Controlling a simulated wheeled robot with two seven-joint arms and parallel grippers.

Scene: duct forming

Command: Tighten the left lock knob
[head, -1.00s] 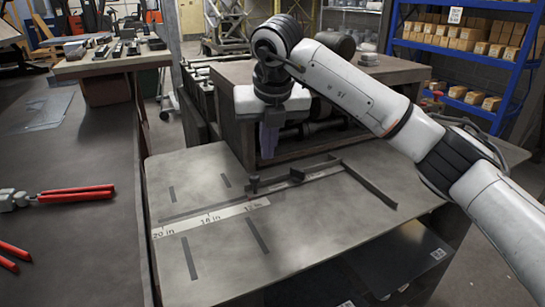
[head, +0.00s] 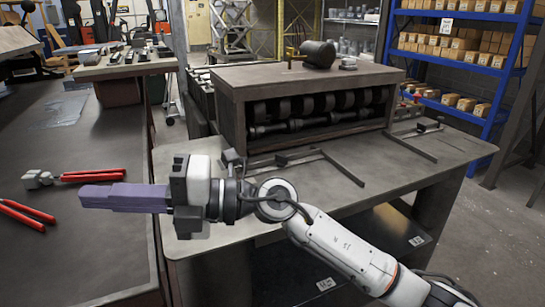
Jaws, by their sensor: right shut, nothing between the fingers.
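My right gripper (head: 125,198) reaches across the front of the table with its purple fingers pointing left. The fingers are shut together and hold nothing. A small dark knob-like part (head: 232,158) shows just behind the gripper's wrist, at the left end of the flat metal bar (head: 300,158) on the table; it looks like the left lock knob. The gripper is apart from it, and its fingers point away. The knob's lower part and the tabletop scale are hidden behind my arm. My left gripper is not in view.
A metal housing with dark rollers (head: 320,108) stands on the back of the grey table (head: 400,175). An angled stop arm (head: 343,170) extends from the bar. A dark bench (head: 95,235) at left holds red-handled tools (head: 92,175). Blue shelving (head: 490,60) stands behind.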

